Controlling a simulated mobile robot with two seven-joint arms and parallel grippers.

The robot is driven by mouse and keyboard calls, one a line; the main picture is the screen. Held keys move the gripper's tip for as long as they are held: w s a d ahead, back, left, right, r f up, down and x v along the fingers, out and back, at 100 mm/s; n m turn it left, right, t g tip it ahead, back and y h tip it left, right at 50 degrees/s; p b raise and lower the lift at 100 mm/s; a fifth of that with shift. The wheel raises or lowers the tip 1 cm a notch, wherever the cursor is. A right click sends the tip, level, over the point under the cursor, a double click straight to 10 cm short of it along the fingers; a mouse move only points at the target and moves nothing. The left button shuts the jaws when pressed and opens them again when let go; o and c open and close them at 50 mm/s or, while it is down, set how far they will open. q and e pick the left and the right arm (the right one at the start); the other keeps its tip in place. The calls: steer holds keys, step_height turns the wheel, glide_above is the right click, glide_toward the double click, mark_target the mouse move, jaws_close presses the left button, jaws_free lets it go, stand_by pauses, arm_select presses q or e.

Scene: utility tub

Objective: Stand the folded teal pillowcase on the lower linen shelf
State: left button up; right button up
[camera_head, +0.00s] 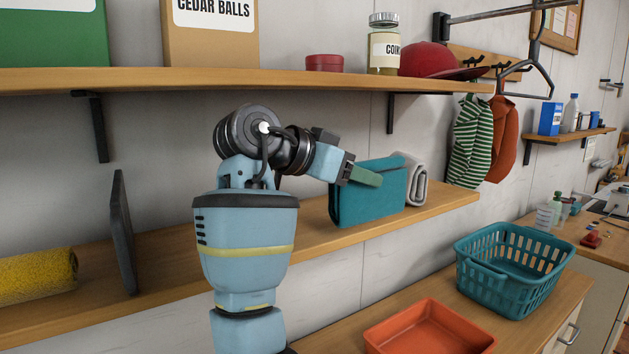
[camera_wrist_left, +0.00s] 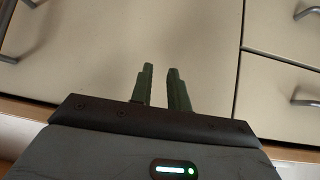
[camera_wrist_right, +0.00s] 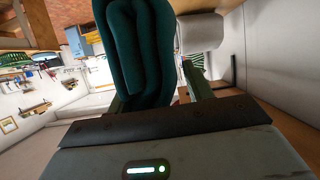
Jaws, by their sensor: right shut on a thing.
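The folded teal pillowcase (camera_head: 362,199) stands upright on its edge at the lower linen shelf (camera_head: 440,205), towards its right end. I cannot tell whether its bottom edge touches the board. My right gripper (camera_head: 368,176) is shut on the pillowcase near its top. In the right wrist view the teal folds (camera_wrist_right: 140,50) fill the space between the fingers (camera_wrist_right: 160,95). My left gripper (camera_wrist_left: 165,88) shows only in its own wrist view, empty, with its fingers a little apart in front of cream cabinet fronts.
A rolled grey towel (camera_head: 416,178) stands just right of the pillowcase. A dark upright divider (camera_head: 123,232) and a yellow roll (camera_head: 38,277) are at the left of the lower shelf. The upper shelf (camera_head: 270,80) runs above. A teal basket (camera_head: 513,268) and an orange tray (camera_head: 430,330) sit below.

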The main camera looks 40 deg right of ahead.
arm_select(q)
steer(key=shift+a, duration=0.1)
arm_select(e)
steer(key=w+d, duration=0.1)
steer(key=w, duration=0.9)
steer(key=shift+w+d, duration=0.15)
steer(key=shift+w, duration=0.15)
